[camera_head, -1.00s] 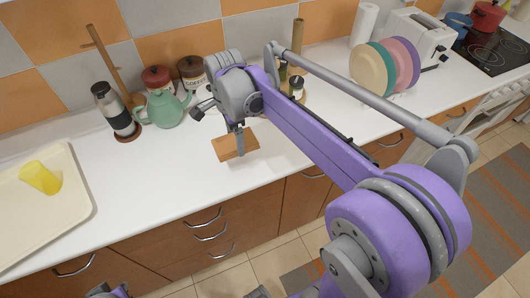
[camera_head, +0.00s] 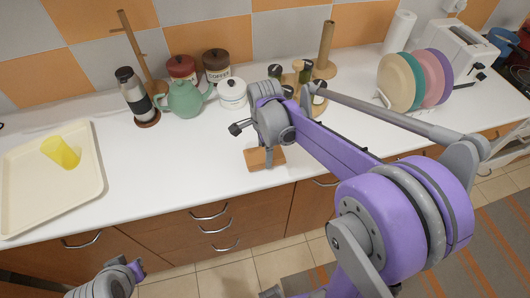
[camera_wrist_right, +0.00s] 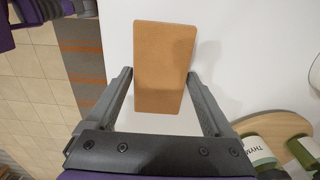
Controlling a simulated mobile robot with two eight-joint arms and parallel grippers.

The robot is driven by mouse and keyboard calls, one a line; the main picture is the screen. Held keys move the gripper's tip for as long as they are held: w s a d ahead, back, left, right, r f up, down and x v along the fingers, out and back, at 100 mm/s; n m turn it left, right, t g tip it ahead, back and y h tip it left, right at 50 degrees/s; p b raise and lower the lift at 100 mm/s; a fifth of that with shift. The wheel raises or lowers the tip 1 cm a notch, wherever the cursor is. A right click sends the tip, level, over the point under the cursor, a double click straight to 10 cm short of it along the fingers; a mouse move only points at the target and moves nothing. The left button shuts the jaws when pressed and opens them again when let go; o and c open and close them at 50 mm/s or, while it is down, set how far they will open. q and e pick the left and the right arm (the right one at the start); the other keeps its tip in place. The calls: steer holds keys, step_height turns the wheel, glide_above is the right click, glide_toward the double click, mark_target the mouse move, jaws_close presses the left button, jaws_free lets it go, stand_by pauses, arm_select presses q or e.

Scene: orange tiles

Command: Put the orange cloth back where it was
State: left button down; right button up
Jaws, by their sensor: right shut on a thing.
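The orange cloth (camera_head: 257,158) looks like a flat orange-brown rectangle near the counter's front edge in the head view. In the right wrist view the cloth (camera_wrist_right: 165,60) extends between and beyond the fingers. My right gripper (camera_head: 267,162) is shut on it, with one finger at each side in the wrist view (camera_wrist_right: 160,76). I cannot tell whether the cloth touches the counter. My left gripper (camera_head: 132,270) is low at the bottom left, in front of the drawers; its fingers are too unclear to judge.
A spice stand (camera_wrist_right: 275,130) is close to the right gripper. The mid-left counter is clear.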

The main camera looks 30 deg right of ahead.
steer(key=shift+f, duration=0.45)
steer(key=shift+f, duration=0.1)
steer(key=o, duration=1.2)
steer(key=shift+r, duration=0.35)
step_height(320, 180, up, 11)
steer(key=s+a+f+n+t, duration=0.2)
steer(key=s+n, duration=0.2)
steer(key=n, duration=0.3)
steer(key=s+a+f+n+t, duration=0.2)
steer(key=s+f+n, duration=0.1)
steer(key=s+n, duration=0.2)
steer(key=s+a+f+n+t+p, duration=0.1)
steer(key=s+a+f+n, duration=0.1)
steer(key=n, duration=0.6)
steer(key=shift+s+a+f+n+t, duration=0.2)
steer(key=shift+s+f, duration=0.1)
steer(key=shift+s, duration=0.4)
steer(key=shift+s+a+f+n+t, duration=0.1)
steer(key=shift+s+a+f+t, duration=0.15)
steer(key=shift+s, duration=0.4)
